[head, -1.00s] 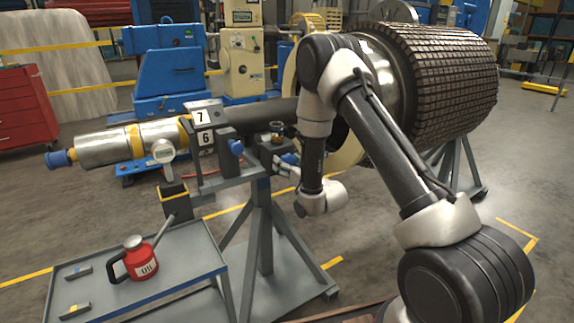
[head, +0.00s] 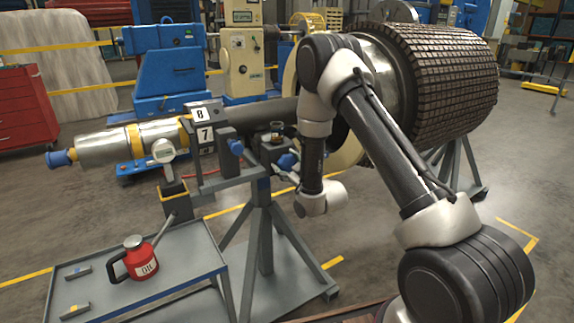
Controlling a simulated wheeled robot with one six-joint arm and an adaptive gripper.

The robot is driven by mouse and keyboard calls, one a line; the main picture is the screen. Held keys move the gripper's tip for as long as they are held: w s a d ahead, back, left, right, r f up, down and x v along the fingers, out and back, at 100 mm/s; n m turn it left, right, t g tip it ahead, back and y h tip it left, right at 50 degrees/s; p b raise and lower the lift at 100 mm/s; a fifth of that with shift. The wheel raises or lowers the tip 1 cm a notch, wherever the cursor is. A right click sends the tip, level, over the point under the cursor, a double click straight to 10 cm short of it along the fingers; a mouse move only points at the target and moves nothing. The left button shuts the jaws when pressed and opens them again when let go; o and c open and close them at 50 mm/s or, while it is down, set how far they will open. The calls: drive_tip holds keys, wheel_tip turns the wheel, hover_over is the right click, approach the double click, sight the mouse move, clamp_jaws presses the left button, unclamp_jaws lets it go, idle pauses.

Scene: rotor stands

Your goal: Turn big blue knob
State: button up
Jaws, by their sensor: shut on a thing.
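The big blue knob (head: 287,160) is on the right side of the dark block on the grey stand, in the middle of the view. My gripper (head: 291,172) reaches it from the right, at the end of my wrist, and is shut on it. The fingers are small and partly hidden, so their exact grip is unclear. A second blue knob (head: 236,146) is to the left on the same stand. The number plates (head: 202,124) above the stand show what looks like 8 or 0 over 7.
A red oil can (head: 138,259) stands on a grey cart (head: 195,248) at front left. A small glass jar (head: 277,132) stands above the knob. The big rotor (head: 445,80) fills the right back.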

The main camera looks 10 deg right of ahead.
drive_tip(key=shift+n, duration=0.5)
drive_tip(key=o, duration=1)
drive_tip(key=v, duration=1.2)
